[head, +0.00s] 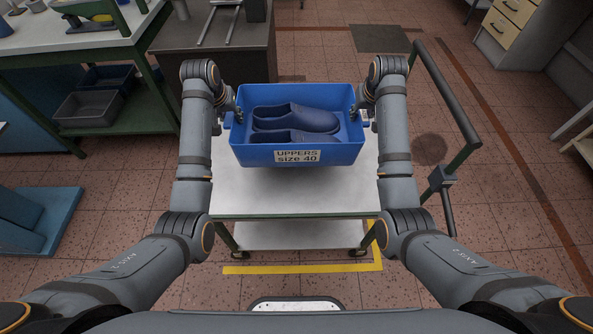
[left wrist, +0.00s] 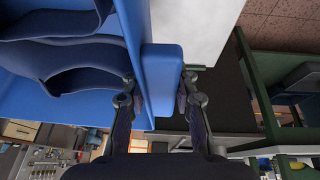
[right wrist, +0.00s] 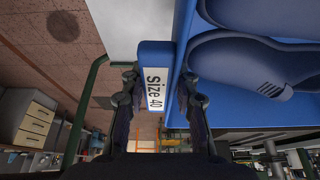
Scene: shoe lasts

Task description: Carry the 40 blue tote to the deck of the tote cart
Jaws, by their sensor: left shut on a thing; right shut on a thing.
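The blue tote (head: 350,155) carries a label reading "UPPERS size 40" and holds dark blue shoe-shaped uppers (head: 295,118). It is over the white deck of the tote cart (head: 270,200); I cannot tell whether it touches the deck. My left gripper (head: 232,117) is shut on the tote's left end, and the left wrist view shows its fingers on either side of the blue handle (left wrist: 165,80). My right gripper (head: 360,117) is shut on the right end, and the right wrist view shows its fingers around the handle with a "size 40" label (right wrist: 155,85).
The cart has a lower shelf (head: 300,236) and a dark handle rail (head: 450,90) on the right. Yellow floor tape (head: 300,268) runs in front of it. Floor at the right is open.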

